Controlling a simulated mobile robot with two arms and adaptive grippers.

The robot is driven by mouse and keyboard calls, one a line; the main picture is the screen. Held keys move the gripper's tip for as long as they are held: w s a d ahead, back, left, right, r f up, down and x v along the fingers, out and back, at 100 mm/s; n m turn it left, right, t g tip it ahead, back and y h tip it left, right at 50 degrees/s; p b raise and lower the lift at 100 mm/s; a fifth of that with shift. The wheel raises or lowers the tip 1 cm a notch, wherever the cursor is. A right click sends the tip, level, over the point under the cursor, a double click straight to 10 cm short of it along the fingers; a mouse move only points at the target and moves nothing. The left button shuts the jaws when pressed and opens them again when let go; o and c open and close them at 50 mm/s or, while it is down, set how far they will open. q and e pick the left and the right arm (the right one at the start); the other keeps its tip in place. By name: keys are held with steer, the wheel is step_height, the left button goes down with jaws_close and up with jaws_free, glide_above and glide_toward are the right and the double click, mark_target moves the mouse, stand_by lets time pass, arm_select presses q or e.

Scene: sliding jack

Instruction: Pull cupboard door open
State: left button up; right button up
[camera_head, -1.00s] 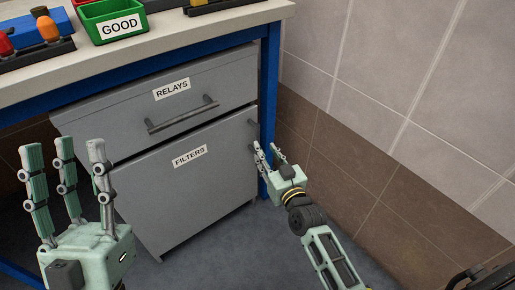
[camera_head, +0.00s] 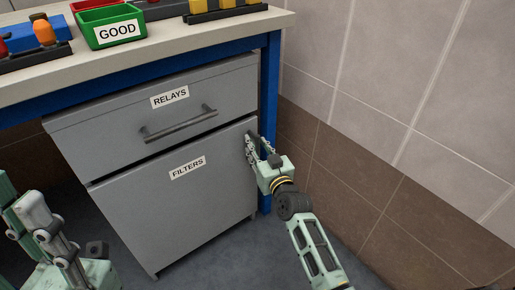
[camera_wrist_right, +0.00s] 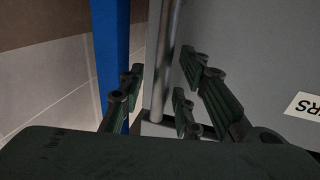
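The grey cupboard door (camera_head: 165,210) with a FILTERS label sits under the drawer and looks shut or nearly so. Its upright bar handle (camera_wrist_right: 168,60) is at the door's right edge, mostly covered by my fingers in the head view. My right gripper (camera_head: 257,150) is at this handle. In the wrist view the right gripper (camera_wrist_right: 155,105) has fingers on both sides of the bar, with gaps, so it is open and not clamped. My left gripper (camera_head: 35,225) is at the lower left, fingers extended and apart, empty, away from the door.
Above the door is a grey RELAYS drawer (camera_head: 90,133) with a horizontal handle. A blue bench leg (camera_head: 270,90) stands right beside the cupboard, with a tiled wall (camera_head: 400,80) further right. A green GOOD bin (camera_head: 109,26) stands on the worktop. Floor in front is clear.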

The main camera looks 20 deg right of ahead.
steer(key=shift+c, duration=0.7)
jaws_close()
steer(key=shift+s, duration=0.1)
